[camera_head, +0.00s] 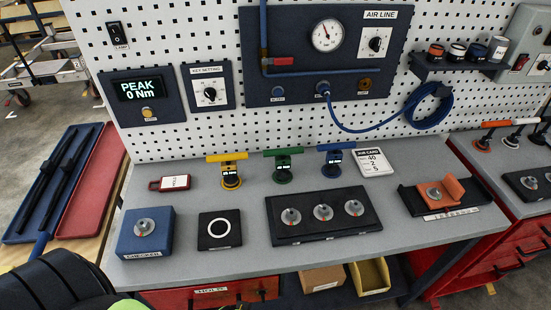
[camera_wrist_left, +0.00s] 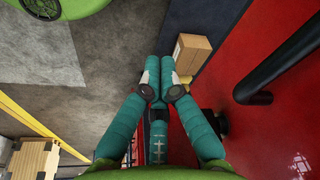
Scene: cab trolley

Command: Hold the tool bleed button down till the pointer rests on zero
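The air line panel (camera_head: 398,30) is on the white pegboard. Its round white gauge (camera_head: 327,35) has a thin pointer that looks roughly upright; the scale is too small to read. Below are a dark blue fitting (camera_head: 278,91), a middle blue fitting (camera_head: 323,88) with the hose on it, and a brass-coloured button-like part (camera_head: 364,84). Their small labels are unreadable, so I cannot tell which is the tool bleed button. My left gripper (camera_wrist_left: 159,62) shows in the left wrist view, teal fingers together and empty, low near red drawers. My right gripper is not in view.
A blue hose (camera_head: 385,125) runs from the panel to a coil. Yellow (camera_head: 230,172), green (camera_head: 283,165) and blue (camera_head: 336,160) tools stand on the grey bench (camera_head: 375,225). A cardboard box (camera_wrist_left: 192,54) is beside my left gripper. Open floor is at left in the wrist view.

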